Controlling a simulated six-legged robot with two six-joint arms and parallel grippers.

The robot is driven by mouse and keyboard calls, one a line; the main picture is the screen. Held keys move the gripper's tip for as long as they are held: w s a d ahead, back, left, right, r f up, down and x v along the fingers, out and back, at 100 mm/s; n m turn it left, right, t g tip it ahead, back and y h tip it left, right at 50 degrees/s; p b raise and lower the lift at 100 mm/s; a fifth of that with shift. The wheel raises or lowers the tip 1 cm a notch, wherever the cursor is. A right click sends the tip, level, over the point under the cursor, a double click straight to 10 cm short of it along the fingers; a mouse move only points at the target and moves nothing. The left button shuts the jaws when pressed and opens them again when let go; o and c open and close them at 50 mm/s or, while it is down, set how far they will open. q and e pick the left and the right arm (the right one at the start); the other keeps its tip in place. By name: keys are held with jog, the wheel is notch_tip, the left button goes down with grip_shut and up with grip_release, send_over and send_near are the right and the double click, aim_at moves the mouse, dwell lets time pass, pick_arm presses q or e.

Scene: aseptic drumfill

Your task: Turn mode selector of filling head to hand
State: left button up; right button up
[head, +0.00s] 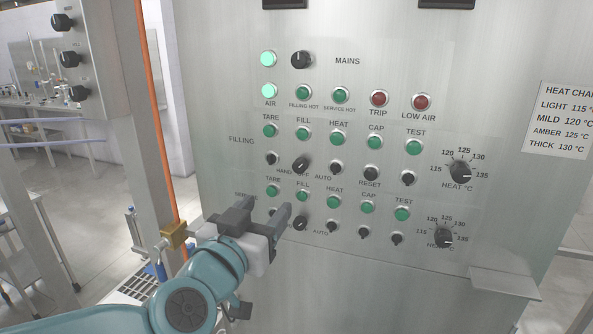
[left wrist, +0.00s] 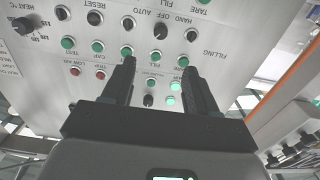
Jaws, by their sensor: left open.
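The filling head's mode selector (head: 301,164) is a black knob in the FILLING row, with HAND, OFF and AUTO printed below it. Its pale pointer mark appears slanted; I cannot tell its exact setting. My left gripper (head: 266,206) is open and empty, below and left of this knob in the head view, overlapping the lower SERVICE row's left part. In the left wrist view the panel appears upside down. There the selector (left wrist: 160,31) shows beyond and between the spread fingertips (left wrist: 160,64), apart from them. My right gripper is not in view.
A similar lower-row selector (head: 301,222) sits close to my fingers. Small black knobs (head: 272,158), green lamps (head: 303,132) and HEAT dials (head: 461,172) surround the selector. An orange vertical pipe (head: 157,110) and a brass block (head: 173,235) stand left of the panel.

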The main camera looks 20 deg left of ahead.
aim_at(298, 168)
pick_arm(q)
jog(key=w+p, duration=0.1)
jog(key=w, duration=1.3)
jog(key=shift+w+d+p, duration=0.1)
jog(key=shift+w+p, duration=0.2)
jog(key=shift+w+d, duration=0.1)
jog(key=shift+w, duration=0.5)
jog(key=c, duration=1.1)
